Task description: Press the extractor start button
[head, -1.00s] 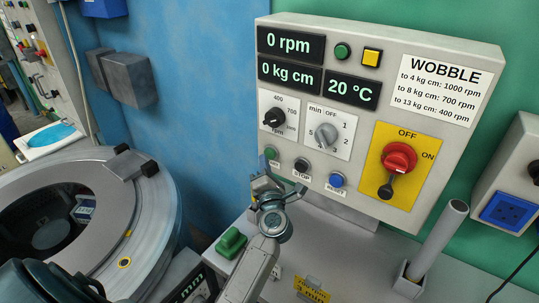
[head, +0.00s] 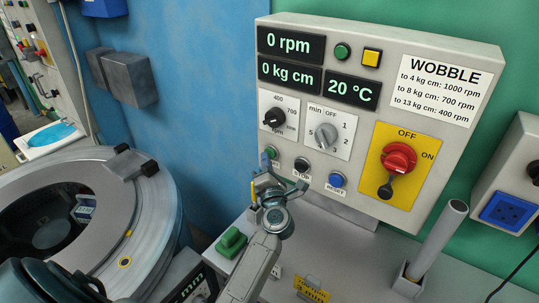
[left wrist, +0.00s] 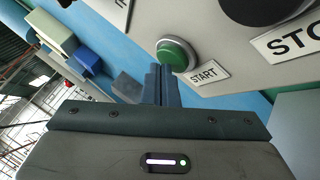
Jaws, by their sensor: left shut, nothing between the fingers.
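The green start button (head: 270,153) is the leftmost of the row of buttons low on the grey control panel (head: 385,60). In the left wrist view the button (left wrist: 176,53) has a metal collar and a START label (left wrist: 207,73) beside it. My left gripper (head: 268,167) is just below the button in the head view and hides its label there. In the left wrist view my left gripper's fingers (left wrist: 162,72) are shut with nothing between them, tips at the lower edge of the button. I cannot tell whether they touch it. My right gripper is not in view.
The black stop button (head: 301,165) and blue reset button (head: 337,180) are close on the right. A red switch (head: 398,157) sits on a yellow plate. The display (head: 291,43) reads 0 rpm. The round drum machine (head: 150,215) stands at the left, its opening uncovered.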

